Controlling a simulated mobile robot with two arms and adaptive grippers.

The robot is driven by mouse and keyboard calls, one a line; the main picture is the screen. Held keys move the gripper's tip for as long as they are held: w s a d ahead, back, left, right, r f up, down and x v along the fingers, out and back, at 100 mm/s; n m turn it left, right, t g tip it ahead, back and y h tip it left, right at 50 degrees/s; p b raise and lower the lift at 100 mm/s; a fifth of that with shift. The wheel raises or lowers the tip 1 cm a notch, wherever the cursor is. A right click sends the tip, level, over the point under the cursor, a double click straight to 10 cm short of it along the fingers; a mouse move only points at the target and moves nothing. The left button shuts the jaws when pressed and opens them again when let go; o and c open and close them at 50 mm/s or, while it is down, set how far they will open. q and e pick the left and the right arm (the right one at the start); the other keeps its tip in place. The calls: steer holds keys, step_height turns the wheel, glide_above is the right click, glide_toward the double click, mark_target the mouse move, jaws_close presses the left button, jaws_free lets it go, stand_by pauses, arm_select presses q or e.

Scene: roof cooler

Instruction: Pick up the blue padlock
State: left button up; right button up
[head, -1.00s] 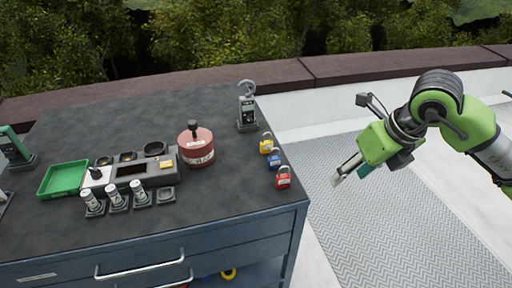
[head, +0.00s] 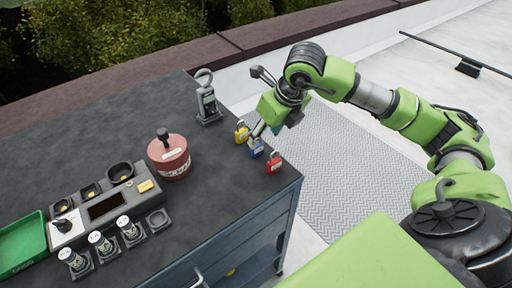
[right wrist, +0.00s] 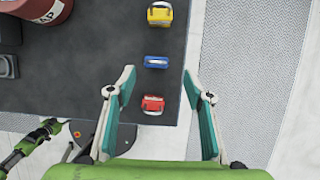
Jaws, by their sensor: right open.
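The blue padlock (head: 257,149) stands on the dark cabinet top near its right edge, between the yellow padlock (head: 241,132) and the red padlock (head: 274,162). My right gripper (head: 257,128) is at the cabinet's right edge, close to the blue padlock, and partly hides its surroundings in the head view. In the right wrist view my right gripper (right wrist: 158,73) is open and empty, its two teal fingers spread wide. The blue padlock (right wrist: 156,62) appears between and just beyond the fingertips, with the red padlock (right wrist: 153,104) between the fingers. I cannot tell the gripper's height above them.
A red round canister (head: 169,157), a grey meter with a hook (head: 207,103), a grey panel with several fittings (head: 107,205) and a green tray (head: 22,245) occupy the cabinet top (head: 225,205). A patterned walkway (head: 345,170) lies beyond the right edge.

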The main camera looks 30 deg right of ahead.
steer(key=shift+w+a+f, duration=0.3)
steer(key=shift+w+f, duration=0.25)
steer(key=shift+f, duration=0.2)
steer(key=shift+p+x, duration=0.75)
steer(key=shift+x, duration=1.9)
steer(key=shift+s, duration=0.2)
steer(key=c, duration=1.2)
